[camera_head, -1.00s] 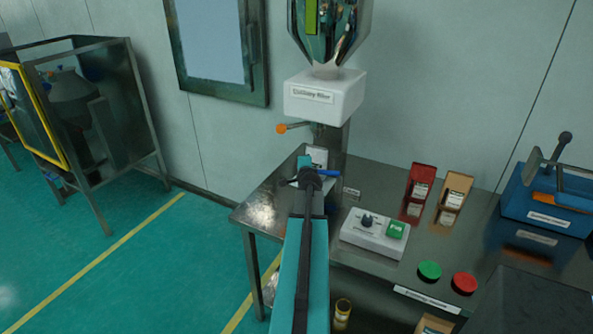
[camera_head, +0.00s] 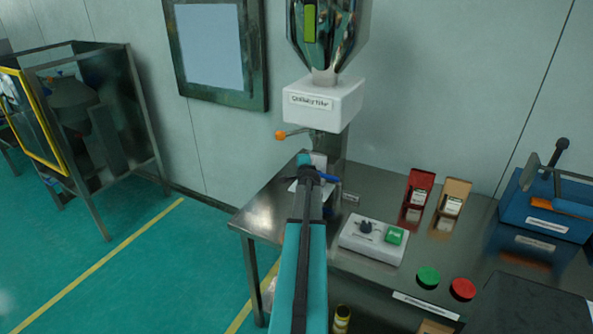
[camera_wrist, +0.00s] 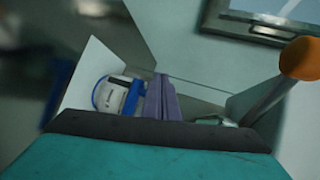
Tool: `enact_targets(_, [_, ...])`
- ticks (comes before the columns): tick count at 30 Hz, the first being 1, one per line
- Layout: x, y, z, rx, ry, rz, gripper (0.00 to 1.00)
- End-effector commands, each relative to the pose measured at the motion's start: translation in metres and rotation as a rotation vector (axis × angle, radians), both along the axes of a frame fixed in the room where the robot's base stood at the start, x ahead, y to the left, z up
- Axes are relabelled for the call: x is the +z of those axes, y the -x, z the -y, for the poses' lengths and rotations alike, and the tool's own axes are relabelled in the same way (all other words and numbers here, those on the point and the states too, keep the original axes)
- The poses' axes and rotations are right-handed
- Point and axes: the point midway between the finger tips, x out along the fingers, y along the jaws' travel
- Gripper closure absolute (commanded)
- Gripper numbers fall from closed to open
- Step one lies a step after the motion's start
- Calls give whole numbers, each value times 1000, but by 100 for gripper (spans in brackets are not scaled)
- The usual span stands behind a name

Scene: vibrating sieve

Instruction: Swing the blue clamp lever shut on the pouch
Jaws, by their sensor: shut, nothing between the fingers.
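The blue clamp lever (camera_head: 329,179) shows as a short blue piece just right of my wrist in the head view, below the white filler head. In the wrist view, a blue ring-shaped clamp part (camera_wrist: 98,96) curves around a white rounded piece with a dark label (camera_wrist: 114,97). Which part is the pouch I cannot tell clearly. My gripper (camera_wrist: 161,84) shows two purple fingers together, with nothing between them, just right of the blue part; contact is unclear. In the head view my arm hides the fingertips and most of the clamp.
An orange-knobbed handle (camera_head: 281,135) sticks out left under the filler (camera_head: 322,103); its knob looms at right in the wrist view (camera_wrist: 301,58). A control box (camera_head: 373,237), red box (camera_head: 418,193) and tan box (camera_head: 451,203) stand on the steel table (camera_head: 262,215).

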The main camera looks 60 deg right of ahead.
Motion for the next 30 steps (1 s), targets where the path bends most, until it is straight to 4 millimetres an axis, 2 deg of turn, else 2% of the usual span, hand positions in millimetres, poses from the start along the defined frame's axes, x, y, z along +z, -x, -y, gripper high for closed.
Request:
enact_targets(16, [1, 0, -5, 0, 0, 0, 100])
enact_targets(23, [2, -2, -22, 2, -1, -1, 100])
enact_targets(30, [5, -5, -48, 1, 1, 1, 100])
